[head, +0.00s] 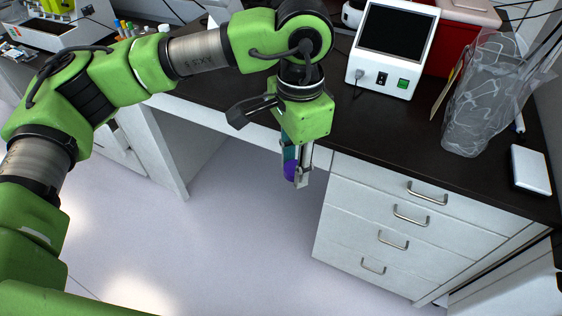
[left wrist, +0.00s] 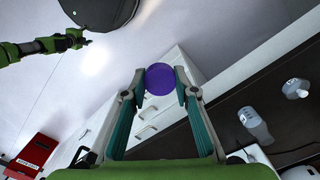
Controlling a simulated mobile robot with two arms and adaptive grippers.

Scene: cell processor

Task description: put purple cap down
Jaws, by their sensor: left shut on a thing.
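The purple cap (left wrist: 160,79) is a round disc held between the fingertips of my left gripper (left wrist: 159,96) in the left wrist view. In the head view the left gripper (head: 298,178) points down with its fingers shut on the cap (head: 290,170), which is partly hidden by a finger. They are in front of the dark bench top's (head: 400,135) front edge, with the floor behind them in the picture. In the left wrist view a green arm with a dark end (left wrist: 80,40) shows at the upper left; its jaws are too small to read.
A white device with a dark screen (head: 394,48) stands on the bench. To its right are a red box (head: 462,22), a clear plastic bag (head: 480,115) and a small white box (head: 530,168). White drawers (head: 385,240) are under the bench. Bare bench shows in front of the device.

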